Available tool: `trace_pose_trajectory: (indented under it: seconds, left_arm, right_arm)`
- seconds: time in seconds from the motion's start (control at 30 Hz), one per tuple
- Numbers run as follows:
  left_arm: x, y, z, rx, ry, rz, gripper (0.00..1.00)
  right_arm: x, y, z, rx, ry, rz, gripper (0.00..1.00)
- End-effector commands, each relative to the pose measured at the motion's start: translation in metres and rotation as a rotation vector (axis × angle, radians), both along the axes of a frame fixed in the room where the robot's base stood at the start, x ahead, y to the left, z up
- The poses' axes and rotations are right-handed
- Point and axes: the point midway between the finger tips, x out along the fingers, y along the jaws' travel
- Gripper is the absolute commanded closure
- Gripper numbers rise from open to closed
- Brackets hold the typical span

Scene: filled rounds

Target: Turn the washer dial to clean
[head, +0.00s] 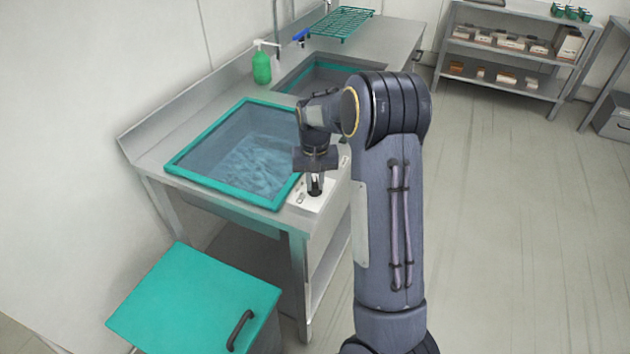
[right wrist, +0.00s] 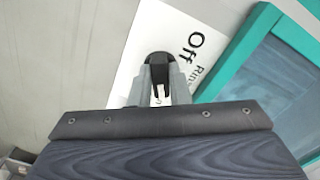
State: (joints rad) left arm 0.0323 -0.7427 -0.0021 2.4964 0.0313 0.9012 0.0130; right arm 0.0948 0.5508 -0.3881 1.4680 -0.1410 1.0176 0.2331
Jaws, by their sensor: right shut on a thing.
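The washer's white dial panel (head: 307,197) lies on the steel counter at the front right corner of the teal-rimmed basin (head: 276,204). In the right wrist view the panel (right wrist: 185,35) shows the word "Off" and part of a second word, cut by my gripper. The dark dial (right wrist: 159,60) stands between the fingertips of my right gripper (right wrist: 157,80). The right gripper (head: 315,186) points down onto the panel and is shut on the dial. The dial's pointing direction and the "clean" mark are hidden or unreadable. My left gripper is not in view.
The basin holds bluish water. A second sink (head: 325,72), a green soap bottle (head: 261,66) and a green rack (head: 343,24) are farther back. A teal-lidded bin (head: 190,300) stands in front. A shelf (head: 510,55) with boxes is at the back right. The floor at right is clear.

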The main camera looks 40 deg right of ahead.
Motion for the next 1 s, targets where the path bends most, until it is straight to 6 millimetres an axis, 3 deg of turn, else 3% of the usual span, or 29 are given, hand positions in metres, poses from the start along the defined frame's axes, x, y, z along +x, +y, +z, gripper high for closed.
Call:
trace_pose_trajectory:
  seconds: [0.3,0.33,0.47,0.77,1.0]
  left_arm:
    - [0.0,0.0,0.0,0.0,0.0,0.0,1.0]
    - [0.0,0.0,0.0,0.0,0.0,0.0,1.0]
    - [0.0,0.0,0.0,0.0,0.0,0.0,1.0]
    - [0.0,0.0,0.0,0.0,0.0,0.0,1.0]
    - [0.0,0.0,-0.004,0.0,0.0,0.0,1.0]
  right_arm:
    - [0.001,-0.001,0.002,-0.002,-0.006,-0.005,1.0]
    - [0.001,-0.001,0.002,-0.002,-0.006,-0.005,0.8]
    - [0.001,-0.001,0.001,-0.001,-0.004,-0.003,0.63]
    - [0.001,0.0,0.002,-0.001,-0.003,-0.002,0.62]
    - [0.001,-0.001,0.033,-0.003,-0.008,-0.001,0.62]
